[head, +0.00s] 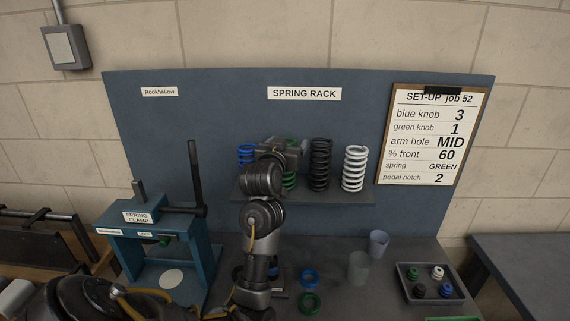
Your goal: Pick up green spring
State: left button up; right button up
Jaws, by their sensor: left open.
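The green spring (289,181) stands on the shelf of the spring rack (345,198), between the blue spring and the black spring. My left gripper (288,150) is in front of its upper part, and my wrist hides much of the rest. A bit of green shows at its top edge. The gripper is open, but its fingertips are mostly hidden, so I cannot tell whether they stand around the spring or just before it. My right gripper is not in view.
A blue spring (246,154) stands left on the shelf, partly hidden. A black spring (320,165) and a white spring (354,168) stand to the right. A blue spring clamp (122,248) is at left. Cups, rings and a knob tray (408,272) lie below right. A set-up card (432,136) hangs behind.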

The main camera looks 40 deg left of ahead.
pick_arm(q)
jog(key=shift+s+d+r, duration=0.1)
jog(key=c, duration=1.6)
grip_shut()
jog(key=shift+r, duration=0.1)
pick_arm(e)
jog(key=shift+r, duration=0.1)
